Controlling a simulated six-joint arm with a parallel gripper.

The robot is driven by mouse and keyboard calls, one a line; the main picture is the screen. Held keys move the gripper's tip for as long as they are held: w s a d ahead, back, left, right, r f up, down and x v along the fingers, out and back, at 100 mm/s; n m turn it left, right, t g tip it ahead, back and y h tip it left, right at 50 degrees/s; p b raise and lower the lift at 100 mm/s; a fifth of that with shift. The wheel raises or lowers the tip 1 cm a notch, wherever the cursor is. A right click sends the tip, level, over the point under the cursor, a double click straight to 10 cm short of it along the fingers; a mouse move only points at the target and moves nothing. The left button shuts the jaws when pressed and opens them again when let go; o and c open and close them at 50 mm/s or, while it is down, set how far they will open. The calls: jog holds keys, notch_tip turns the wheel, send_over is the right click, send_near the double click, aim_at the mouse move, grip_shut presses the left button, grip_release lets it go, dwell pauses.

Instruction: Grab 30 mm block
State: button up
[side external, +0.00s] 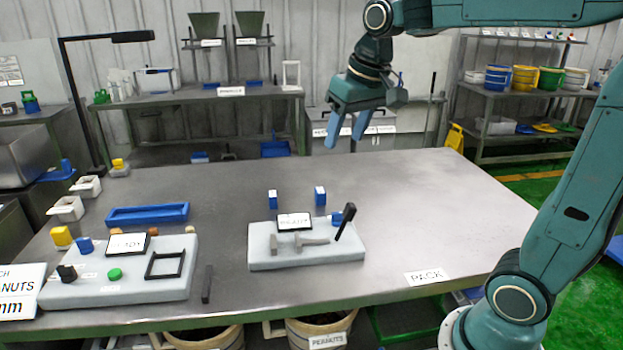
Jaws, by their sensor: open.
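Two small blue-and-white blocks stand upright on the metal table behind the right pale slab: a left one (272,199) and a slightly taller right one (320,196). I cannot read a size on either, so I cannot tell which is the 30 mm block. A small grey block-like piece (273,243) also stands on the right slab (300,262). My gripper (345,141) is open and empty, with its blue fingers pointing down. It hangs high above the back of the table, well clear of all the blocks.
The right slab also carries a black-framed sign (294,221) and a tilted black lever (346,221). The left slab (120,287) holds a black square frame (165,264) and a green knob (114,274). A blue tray (147,214) lies behind it. The table's right side is clear.

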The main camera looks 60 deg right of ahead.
jog(key=w+d+f+m+g, duration=0.1)
jog(key=w+d+f+m, duration=0.1)
jog(key=w+d, duration=0.55)
jog(key=m+g, duration=0.3)
jog(key=m, duration=0.1)
send_over(320, 190)
notch_tip(320, 190, down, 15)
jog(key=shift+s+r+y, duration=0.1)
jog(key=shift+s+y, duration=0.15)
jog(key=shift+y, duration=0.05)
jog(key=shift+f, duration=4.3)
jog(key=shift+w+a+f, duration=0.1)
jog(key=shift+f, duration=2.5)
